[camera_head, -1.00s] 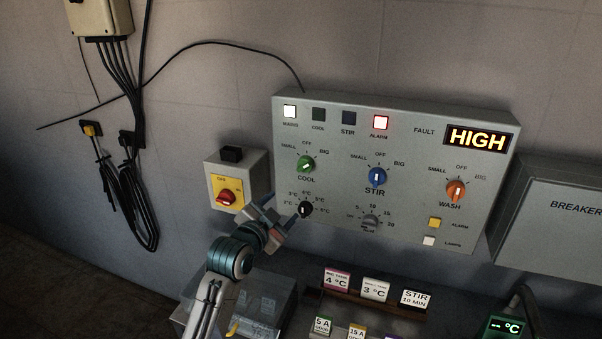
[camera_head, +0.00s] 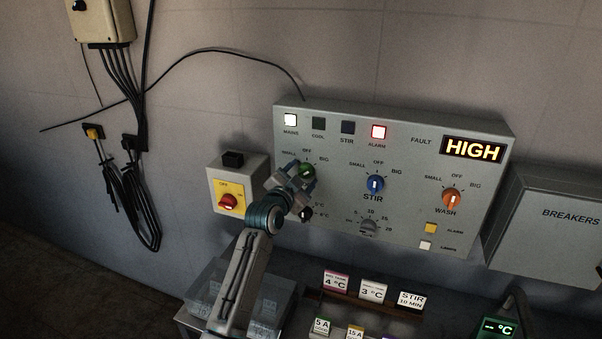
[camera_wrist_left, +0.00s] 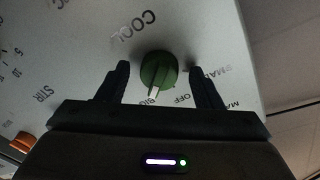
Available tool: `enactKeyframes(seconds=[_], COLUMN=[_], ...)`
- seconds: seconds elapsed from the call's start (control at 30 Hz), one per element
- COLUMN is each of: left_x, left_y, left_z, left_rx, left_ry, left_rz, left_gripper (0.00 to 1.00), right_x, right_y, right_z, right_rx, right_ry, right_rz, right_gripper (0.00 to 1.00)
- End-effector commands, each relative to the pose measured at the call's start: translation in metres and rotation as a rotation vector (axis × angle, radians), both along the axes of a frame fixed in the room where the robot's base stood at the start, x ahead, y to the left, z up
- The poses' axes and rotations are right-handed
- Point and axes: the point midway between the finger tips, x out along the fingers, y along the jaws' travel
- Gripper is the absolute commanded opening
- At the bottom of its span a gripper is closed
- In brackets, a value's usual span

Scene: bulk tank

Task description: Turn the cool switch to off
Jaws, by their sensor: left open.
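The green cool switch (camera_head: 307,171) is a round knob at the left of the grey control panel (camera_head: 420,225). In the left wrist view the cool switch (camera_wrist_left: 158,70) has its white pointer toward the BIG mark, with OFF beside it. My left gripper (camera_head: 298,180) is at the panel, partly covering the switch and hiding the COOL label in the head view. Its fingers (camera_wrist_left: 161,75) are open, one on each side of the knob with gaps. I cannot tell whether they reach past its face. My right gripper is not in view.
The dark temperature knob (camera_head: 305,214) is just below my left gripper. The red-and-yellow mains switch box (camera_head: 229,188) is to its left. The blue stir knob (camera_head: 375,184) and orange wash knob (camera_head: 451,198) are to the right. The red alarm lamp (camera_head: 379,132) is lit.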

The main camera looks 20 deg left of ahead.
Motion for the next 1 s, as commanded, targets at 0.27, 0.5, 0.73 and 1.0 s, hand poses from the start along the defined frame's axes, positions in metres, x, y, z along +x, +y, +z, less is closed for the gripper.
enactKeyframes(seconds=[0.27, 0.5, 0.73, 1.0], left_x=[0.0016, 0.0015, 0.0015, 0.0017], left_y=[-0.0003, -0.0003, -0.0004, -0.0008], left_z=[-0.0006, -0.0005, -0.0007, -0.0011], left_rx=[0.000, -0.001, -0.015, -0.129], left_ry=[0.000, 0.000, 0.001, 0.005], left_rz=[0.000, 0.000, -0.001, -0.001], left_gripper=[0.60, 0.15, 0.15, 0.15], right_x=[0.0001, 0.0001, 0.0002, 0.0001], right_y=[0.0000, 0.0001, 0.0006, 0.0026], right_z=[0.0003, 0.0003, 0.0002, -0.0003], right_rx=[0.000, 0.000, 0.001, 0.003], right_ry=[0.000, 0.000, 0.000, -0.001], right_rz=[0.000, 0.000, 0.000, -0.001], right_gripper=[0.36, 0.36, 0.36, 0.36])
